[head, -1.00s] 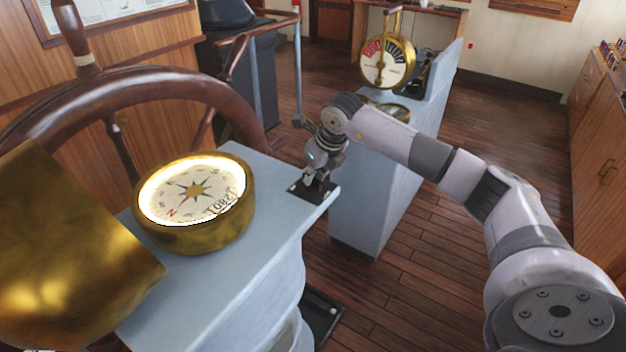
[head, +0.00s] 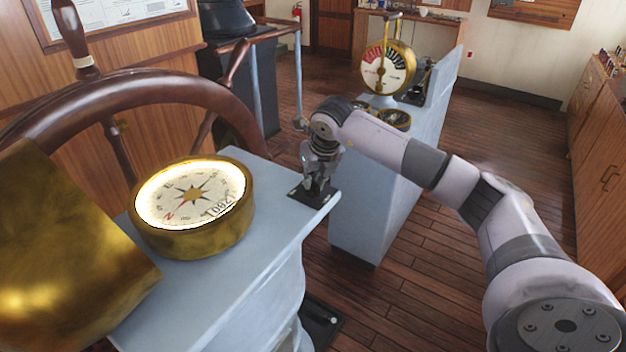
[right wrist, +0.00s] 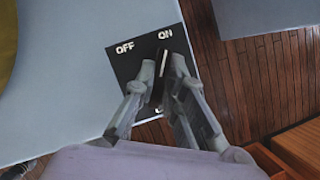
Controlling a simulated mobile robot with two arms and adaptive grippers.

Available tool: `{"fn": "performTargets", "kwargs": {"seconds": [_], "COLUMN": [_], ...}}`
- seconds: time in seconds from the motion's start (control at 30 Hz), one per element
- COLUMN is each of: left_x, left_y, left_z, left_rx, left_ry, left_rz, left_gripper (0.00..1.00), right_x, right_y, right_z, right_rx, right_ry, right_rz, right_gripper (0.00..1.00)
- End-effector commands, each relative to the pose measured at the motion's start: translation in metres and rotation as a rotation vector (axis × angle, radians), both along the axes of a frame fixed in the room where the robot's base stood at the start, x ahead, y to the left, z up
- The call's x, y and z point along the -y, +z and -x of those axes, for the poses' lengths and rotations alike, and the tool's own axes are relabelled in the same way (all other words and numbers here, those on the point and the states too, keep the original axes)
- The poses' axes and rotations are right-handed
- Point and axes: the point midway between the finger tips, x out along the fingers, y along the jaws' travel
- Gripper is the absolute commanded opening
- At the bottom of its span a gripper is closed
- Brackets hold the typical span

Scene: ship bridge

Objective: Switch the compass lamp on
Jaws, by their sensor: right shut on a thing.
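The compass (head: 192,200) sits on the pale blue stand (head: 215,285), its dial ringed by bright light. A black switch plate (head: 298,192) lies on the stand's right corner. In the right wrist view the plate (right wrist: 130,66) reads OFF on the left and ON on the right. The dark switch lever (right wrist: 161,62) points toward ON. My right gripper (head: 317,190) is over the plate, and in the right wrist view its fingers (right wrist: 162,75) are shut on the lever from both sides. They hide part of the lever and the plate's lower part. My left gripper is not in view.
A wooden steering wheel (head: 150,85) stands behind the compass. A brass cover (head: 65,255) is at the left. A second pale blue console (head: 355,215) with a brass engine telegraph (head: 388,68) stands beyond my right arm. Open wooden floor (head: 480,140) lies to the right.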

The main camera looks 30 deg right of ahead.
Motion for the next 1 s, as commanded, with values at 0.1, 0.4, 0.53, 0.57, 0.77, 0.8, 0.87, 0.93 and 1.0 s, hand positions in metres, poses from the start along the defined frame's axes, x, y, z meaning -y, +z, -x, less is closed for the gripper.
{"fn": "performTargets", "kwargs": {"seconds": [0.1,0.4,0.53,0.57,0.77,0.8,0.87,0.93,1.0], "left_x": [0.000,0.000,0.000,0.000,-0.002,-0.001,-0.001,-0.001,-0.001], "left_y": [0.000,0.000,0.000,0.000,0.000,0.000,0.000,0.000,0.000], "left_z": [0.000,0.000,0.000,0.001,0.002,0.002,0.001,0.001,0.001], "left_rx": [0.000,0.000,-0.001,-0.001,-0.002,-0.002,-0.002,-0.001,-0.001], "left_ry": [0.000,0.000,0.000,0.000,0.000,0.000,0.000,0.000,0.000], "left_rz": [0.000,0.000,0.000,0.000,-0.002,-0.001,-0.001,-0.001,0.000], "left_gripper": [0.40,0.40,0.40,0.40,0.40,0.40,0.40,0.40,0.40], "right_x": [0.001,0.000,0.000,0.000,0.000,0.000,-0.001,-0.002,-0.003], "right_y": [0.002,0.000,0.000,0.000,0.011,0.016,0.026,0.041,0.055], "right_z": [-0.001,0.000,0.000,0.000,0.003,0.005,0.009,0.015,0.021], "right_rx": [0.003,0.001,0.001,0.000,0.003,0.003,0.004,0.006,0.005], "right_ry": [-0.004,-0.001,-0.001,-0.001,-0.001,-0.001,0.002,0.000,0.000], "right_rz": [-0.001,0.000,0.000,0.000,-0.001,-0.001,-0.001,0.000,0.000], "right_gripper": [0.15,0.31,0.31,0.31,0.31,0.31,0.31,0.31,0.31]}}
